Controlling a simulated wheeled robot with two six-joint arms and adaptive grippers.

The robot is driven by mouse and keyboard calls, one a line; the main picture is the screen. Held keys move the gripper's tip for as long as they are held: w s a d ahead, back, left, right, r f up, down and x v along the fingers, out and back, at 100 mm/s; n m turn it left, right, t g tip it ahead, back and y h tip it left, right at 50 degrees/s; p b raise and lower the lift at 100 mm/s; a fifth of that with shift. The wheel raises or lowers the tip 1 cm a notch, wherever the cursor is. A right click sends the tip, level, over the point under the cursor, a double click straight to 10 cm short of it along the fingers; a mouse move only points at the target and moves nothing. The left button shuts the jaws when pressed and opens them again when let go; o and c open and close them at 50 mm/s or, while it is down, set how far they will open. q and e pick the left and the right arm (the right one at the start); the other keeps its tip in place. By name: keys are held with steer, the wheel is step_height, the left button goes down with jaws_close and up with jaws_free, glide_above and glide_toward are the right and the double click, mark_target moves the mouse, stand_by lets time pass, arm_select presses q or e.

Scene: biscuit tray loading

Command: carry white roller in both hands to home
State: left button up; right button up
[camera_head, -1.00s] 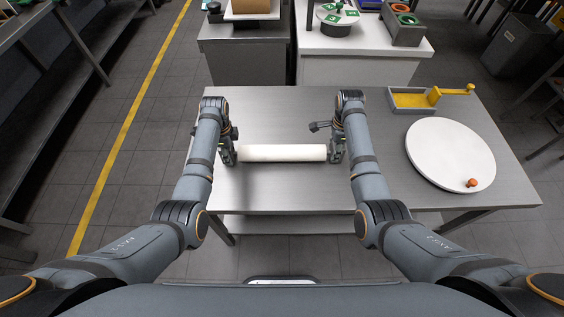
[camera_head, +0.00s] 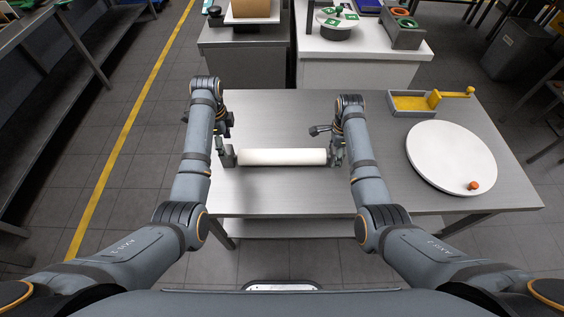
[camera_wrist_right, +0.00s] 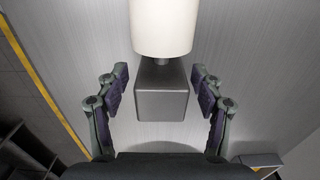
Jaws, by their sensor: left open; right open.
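The white roller (camera_head: 283,157) lies level across the steel table (camera_head: 270,195), with a grey block at each end. The left end block (camera_head: 229,156) shows in the head view. My left gripper (camera_head: 219,144) is open just beside and behind that block, apparently not holding it. My right gripper (camera_head: 337,151) is open at the right end. In the right wrist view, the roller (camera_wrist_right: 162,25) and the right end block (camera_wrist_right: 162,92) show. The block is between the spread fingers of my right gripper (camera_wrist_right: 160,78), with a gap on each side.
A round white board (camera_head: 440,150) with a small orange ball (camera_head: 473,186) is on the table's right side. A tray with yellow contents (camera_head: 407,110) and a yellow handle stands behind it. Counters stand beyond the table. The table in front of the roller is clear.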

arm_select(q)
steer(key=shift+r, duration=1.85)
arm_select(e)
step_height(320, 180, up, 12)
arm_select(q)
steer(key=shift+s+f, duration=0.1)
arm_select(e)
steer(key=shift+f, duration=0.1)
